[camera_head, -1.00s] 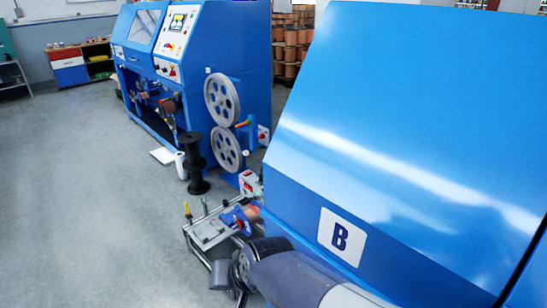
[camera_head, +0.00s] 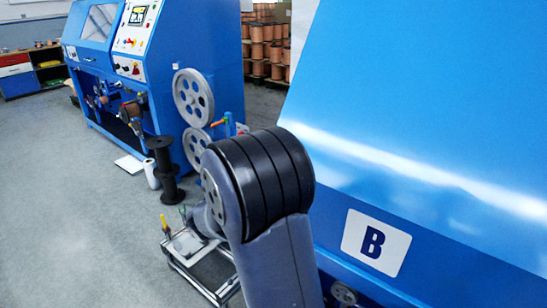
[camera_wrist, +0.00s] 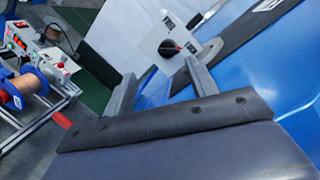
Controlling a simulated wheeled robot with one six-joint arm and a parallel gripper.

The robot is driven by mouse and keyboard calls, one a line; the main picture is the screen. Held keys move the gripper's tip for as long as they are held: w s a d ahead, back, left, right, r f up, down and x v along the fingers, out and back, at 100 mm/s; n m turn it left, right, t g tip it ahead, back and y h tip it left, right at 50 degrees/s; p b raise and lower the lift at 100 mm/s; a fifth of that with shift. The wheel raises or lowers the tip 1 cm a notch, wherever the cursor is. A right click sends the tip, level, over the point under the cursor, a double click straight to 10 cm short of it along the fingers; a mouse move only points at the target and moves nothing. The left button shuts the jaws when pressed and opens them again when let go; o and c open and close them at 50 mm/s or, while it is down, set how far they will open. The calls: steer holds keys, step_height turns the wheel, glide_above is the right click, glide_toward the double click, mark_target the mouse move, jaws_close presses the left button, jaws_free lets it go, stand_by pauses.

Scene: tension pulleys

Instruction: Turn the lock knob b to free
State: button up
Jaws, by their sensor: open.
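A black knob with a red mark (camera_wrist: 168,48) sits on a pale plate (camera_wrist: 150,45) in the wrist view. The plate carries two small labels, one above the knob and one to its right, too small to read surely. The red mark points toward the right label. My gripper (camera_wrist: 160,68) is open, its two fingers pointing toward the plate. The knob lies in the gap beyond the fingertips, apart from them. The blue machine marked B (camera_head: 376,243) stands at the right in the head view, where my arm hides the knob and gripper.
Blue machine panels (camera_wrist: 295,75) lie right of my gripper. A bench with a copper-coloured spool (camera_wrist: 32,83) is at the left. Another blue machine with grey pulleys (camera_head: 193,97) and a black spool (camera_head: 163,170) stand beyond.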

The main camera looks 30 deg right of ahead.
steer(key=w+d+m+g+h+p, duration=0.1)
steer(key=w+d, duration=0.4)
steer(key=d, duration=0.7)
steer(key=shift+f+m+g, duration=0.4)
steer(key=shift+m, duration=0.1)
steer(key=shift+s, duration=0.1)
steer(key=c, duration=0.8)
